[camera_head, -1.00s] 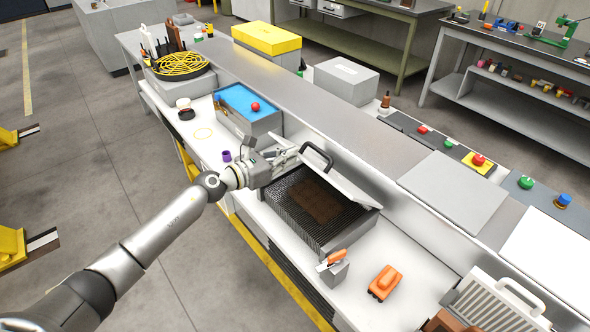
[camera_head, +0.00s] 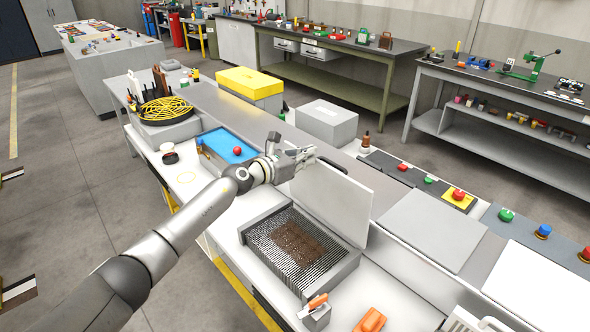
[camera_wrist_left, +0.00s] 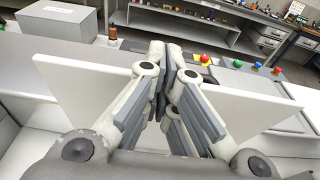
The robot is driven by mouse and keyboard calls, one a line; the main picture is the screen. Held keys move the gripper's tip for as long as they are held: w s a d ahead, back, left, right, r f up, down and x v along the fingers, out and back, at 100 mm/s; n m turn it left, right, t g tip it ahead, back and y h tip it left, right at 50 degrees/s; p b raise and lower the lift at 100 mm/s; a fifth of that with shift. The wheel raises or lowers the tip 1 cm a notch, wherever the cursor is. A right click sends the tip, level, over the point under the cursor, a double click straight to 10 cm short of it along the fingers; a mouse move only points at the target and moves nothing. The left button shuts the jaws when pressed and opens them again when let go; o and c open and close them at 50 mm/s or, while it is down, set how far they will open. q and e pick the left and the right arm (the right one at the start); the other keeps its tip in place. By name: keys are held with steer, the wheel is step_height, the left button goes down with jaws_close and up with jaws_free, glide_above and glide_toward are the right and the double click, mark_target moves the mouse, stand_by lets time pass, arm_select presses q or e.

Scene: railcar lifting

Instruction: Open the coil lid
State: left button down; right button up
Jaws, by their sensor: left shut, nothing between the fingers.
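The coil lid (camera_head: 330,205) is a flat light-grey panel standing almost upright at the back edge of the coil box (camera_head: 345,272). The box is a grey tray with a dark mesh top and a brown patch (camera_head: 297,243) in its middle. My left gripper (camera_head: 308,154) is at the lid's upper left edge, its fingers together with nothing between them. In the left wrist view the shut fingers (camera_wrist_left: 172,75) are in front of the lid (camera_wrist_left: 85,108), which spreads to both sides. The lid's handle is mostly hidden behind the gripper. My right gripper is not in view.
An orange-handled item in a grey holder (camera_head: 315,312) and an orange block (camera_head: 370,320) are at the box's front right. A blue-topped box (camera_head: 226,146) stands left of the lid. Buttons (camera_head: 458,196) line the raised shelf behind. A grey box (camera_head: 327,122) stands further back.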

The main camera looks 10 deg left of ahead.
arm_select(q)
steer(key=w+d, duration=0.1)
steer(key=w+d+p, duration=0.1)
steer(key=w, duration=0.1)
steer(key=shift+d+r+g+y+p, duration=0.2)
steer(key=shift+g+y+p, duration=0.1)
steer(key=shift+g, duration=0.1)
steer(key=shift+w+d+p, duration=0.1)
steer(key=shift+w+p, duration=0.2)
steer(key=shift+p, duration=0.05)
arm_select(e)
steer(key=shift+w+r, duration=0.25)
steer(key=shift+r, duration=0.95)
arm_select(q)
steer(key=shift+r, duration=0.15)
